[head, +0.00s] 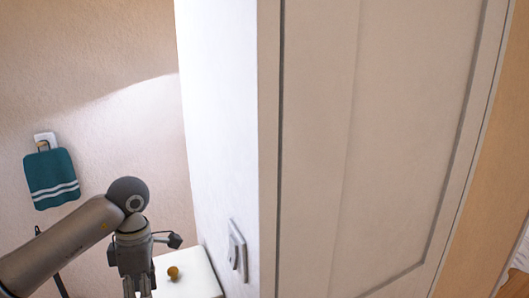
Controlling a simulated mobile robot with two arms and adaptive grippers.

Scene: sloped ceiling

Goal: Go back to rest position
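My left gripper (137,285) hangs down from my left arm at the lower left of the head view. Its fingertips run to the bottom edge of the picture, so whether they are open or shut is unclear. I see nothing held in the visible part of it. It is left of a white surface with a small yellow-brown round thing (173,272) on it. My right gripper is not in view.
A large white panelled door or cabinet side (390,140) fills the middle and right, close by. A teal towel with white stripes (51,178) hangs on the left wall. The white surface (205,283) stands low beside the panel.

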